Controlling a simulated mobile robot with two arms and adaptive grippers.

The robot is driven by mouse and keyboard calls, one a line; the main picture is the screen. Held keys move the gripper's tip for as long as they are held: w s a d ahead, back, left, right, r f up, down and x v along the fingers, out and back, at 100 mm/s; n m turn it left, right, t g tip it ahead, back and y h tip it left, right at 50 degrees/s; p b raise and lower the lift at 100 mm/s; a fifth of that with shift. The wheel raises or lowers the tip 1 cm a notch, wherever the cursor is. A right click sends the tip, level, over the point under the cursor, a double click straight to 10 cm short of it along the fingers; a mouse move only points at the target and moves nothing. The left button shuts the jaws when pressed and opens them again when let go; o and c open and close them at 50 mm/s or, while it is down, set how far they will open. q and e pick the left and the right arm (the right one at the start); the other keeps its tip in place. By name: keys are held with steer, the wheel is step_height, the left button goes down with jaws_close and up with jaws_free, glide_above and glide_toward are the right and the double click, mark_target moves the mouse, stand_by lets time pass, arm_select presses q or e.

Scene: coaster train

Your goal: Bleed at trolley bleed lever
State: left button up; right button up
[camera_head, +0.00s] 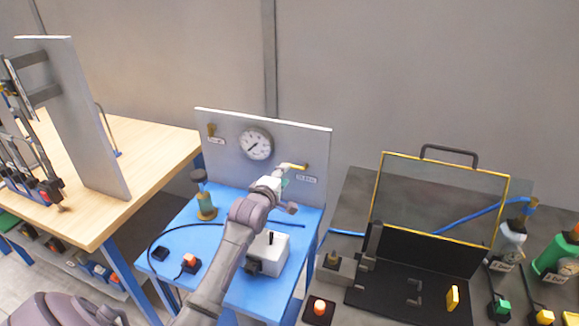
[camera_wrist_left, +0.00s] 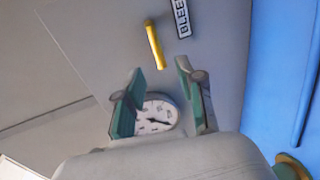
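The trolley bleed lever (camera_head: 292,166) is a yellow handle on the upright grey panel (camera_head: 225,122), above a small label plate (camera_head: 308,179). My left gripper (camera_head: 283,183) is in front of the panel, just below the lever. In the left wrist view, the yellow lever (camera_wrist_left: 154,45) lies just beyond the fingertips, beside the BLEED label (camera_wrist_left: 182,18). The two green-padded fingers of my left gripper (camera_wrist_left: 160,85) stand apart with nothing between them. The pressure gauge (camera_head: 256,144) is left of the lever, its dial also visible behind the fingers (camera_wrist_left: 156,115). My right gripper is not visible.
The blue trolley top (camera_head: 180,224) carries a brass-and-green fitting (camera_head: 206,205), a grey box (camera_head: 272,250) and a red button (camera_head: 190,261). A wooden bench (camera_head: 150,145) stands left. A dark bench right holds a clear yellow-edged guard (camera_head: 376,195).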

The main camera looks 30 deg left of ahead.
mark_target(291, 167)
arm_select(q)
steer(key=x, duration=0.4)
steer(key=shift+w, duration=0.15)
steer(key=shift+w+a+f+p, duration=0.1)
steer(key=shift+w+p, duration=0.05)
steer(key=shift+w, duration=0.15)
steer(key=shift+w+a+f+p, duration=0.1)
steer(key=shift+w+a+p, duration=0.05)
steer(key=shift+w, duration=0.2)
steer(key=c, duration=0.5)
jaws_close()
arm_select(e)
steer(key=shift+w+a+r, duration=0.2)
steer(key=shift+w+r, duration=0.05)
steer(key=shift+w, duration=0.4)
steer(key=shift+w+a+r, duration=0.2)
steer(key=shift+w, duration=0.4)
